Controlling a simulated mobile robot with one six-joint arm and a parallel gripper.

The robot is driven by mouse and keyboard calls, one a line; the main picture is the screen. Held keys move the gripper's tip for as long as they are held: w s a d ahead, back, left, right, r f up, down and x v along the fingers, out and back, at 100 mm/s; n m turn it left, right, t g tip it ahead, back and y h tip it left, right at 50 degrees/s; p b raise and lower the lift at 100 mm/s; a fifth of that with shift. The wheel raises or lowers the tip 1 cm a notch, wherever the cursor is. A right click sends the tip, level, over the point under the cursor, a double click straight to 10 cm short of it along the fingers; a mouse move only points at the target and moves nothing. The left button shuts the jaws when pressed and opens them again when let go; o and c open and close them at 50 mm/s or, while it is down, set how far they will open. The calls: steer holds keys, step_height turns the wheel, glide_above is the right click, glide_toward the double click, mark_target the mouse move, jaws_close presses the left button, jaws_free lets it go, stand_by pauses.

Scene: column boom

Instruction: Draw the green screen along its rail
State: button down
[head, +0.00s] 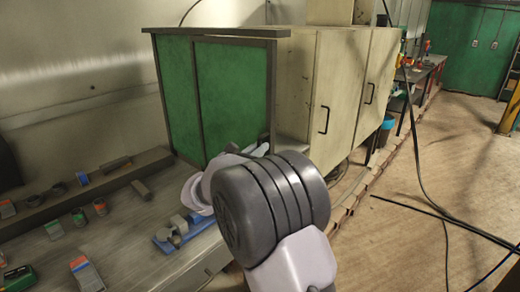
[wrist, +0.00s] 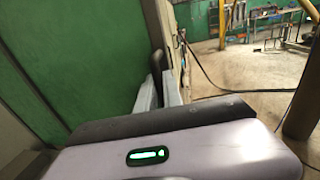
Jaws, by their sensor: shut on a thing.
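The green screen (head: 232,95) stands upright at the far end of the workbench in the head view, as green panels in dark frames. A dark rail (head: 215,33) runs along its top. In the wrist view the green screen (wrist: 70,60) fills the left side. A dark upright handle (wrist: 156,60) stands at its right edge. My gripper (wrist: 159,92) is shut on this handle, with one pale finger on each side. In the head view my own arm hides most of the gripper and the lower right part of the screen.
A cream cabinet (head: 345,85) with dark handles stands right of the screen. The workbench (head: 110,235) carries several small parts, boxes and a blue tool (head: 170,238). Black cables (head: 440,210) lie on the floor at right, which is otherwise largely open.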

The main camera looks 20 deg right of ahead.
steer(key=c, duration=1.5)
jaws_free()
steer(key=p+v, duration=0.3)
steer(key=v, duration=1.4)
steer(key=shift+a+p, duration=0.2)
steer(key=shift+p, duration=0.2)
steer(key=shift+s, duration=0.15)
